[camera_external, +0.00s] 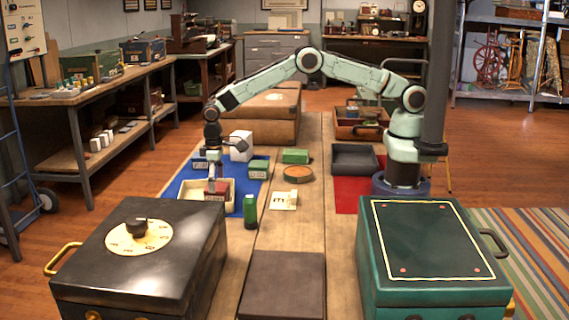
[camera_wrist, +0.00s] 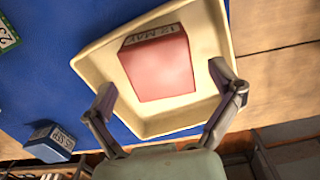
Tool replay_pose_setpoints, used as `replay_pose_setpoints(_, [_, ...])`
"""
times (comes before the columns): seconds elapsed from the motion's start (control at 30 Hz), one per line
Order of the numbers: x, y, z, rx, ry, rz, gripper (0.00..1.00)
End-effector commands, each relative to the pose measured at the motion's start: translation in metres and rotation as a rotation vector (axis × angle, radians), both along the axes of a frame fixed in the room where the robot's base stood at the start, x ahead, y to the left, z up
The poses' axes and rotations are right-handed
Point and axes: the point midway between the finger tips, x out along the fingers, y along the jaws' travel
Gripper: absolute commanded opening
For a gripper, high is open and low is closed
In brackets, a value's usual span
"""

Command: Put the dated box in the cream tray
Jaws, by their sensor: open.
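In the external view the red box (camera_external: 216,188) shows above the rim of the cream tray (camera_external: 232,203), on the blue mat. My gripper (camera_wrist: 163,85) is open, with a finger to either side of the box's near end and a gap between each finger and the box. In the external view my gripper (camera_external: 214,178) is right over the tray and partly hides the box.
A green labelled box (camera_external: 258,169), a white box (camera_external: 241,146) and a blue labelled box (camera_wrist: 49,142) stand close to the tray. A green bottle (camera_external: 250,209) and a card (camera_external: 284,200) are to its right. A dark tray (camera_external: 355,158) lies farther right.

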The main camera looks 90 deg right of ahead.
Motion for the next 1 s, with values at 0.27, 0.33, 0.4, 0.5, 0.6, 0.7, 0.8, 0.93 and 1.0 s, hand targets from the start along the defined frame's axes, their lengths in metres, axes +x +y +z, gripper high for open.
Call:
replay_pose_setpoints(0.27, [0.001,0.000,0.066,0.001,-0.004,0.000,0.91])
replay_pose_setpoints(0.33, [0.000,0.000,0.077,0.000,-0.002,0.000,0.91])
replay_pose_setpoints(0.4, [0.000,0.000,0.086,0.000,-0.003,0.000,0.91])
replay_pose_setpoints(0.5, [0.000,0.000,0.093,0.000,-0.002,0.000,0.91])
replay_pose_setpoints(0.6, [0.000,0.000,0.095,0.000,0.000,0.000,0.91])
replay_pose_setpoints(0.7, [-0.003,-0.002,0.102,0.001,-0.001,0.001,0.91])
replay_pose_setpoints(0.8, [-0.018,-0.009,0.127,0.003,-0.004,0.007,0.91])
replay_pose_setpoints(0.93, [-0.068,-0.026,0.182,0.010,-0.004,0.023,0.91])
replay_pose_setpoints(1.0, [-0.108,-0.036,0.209,0.016,-0.004,0.034,0.91])
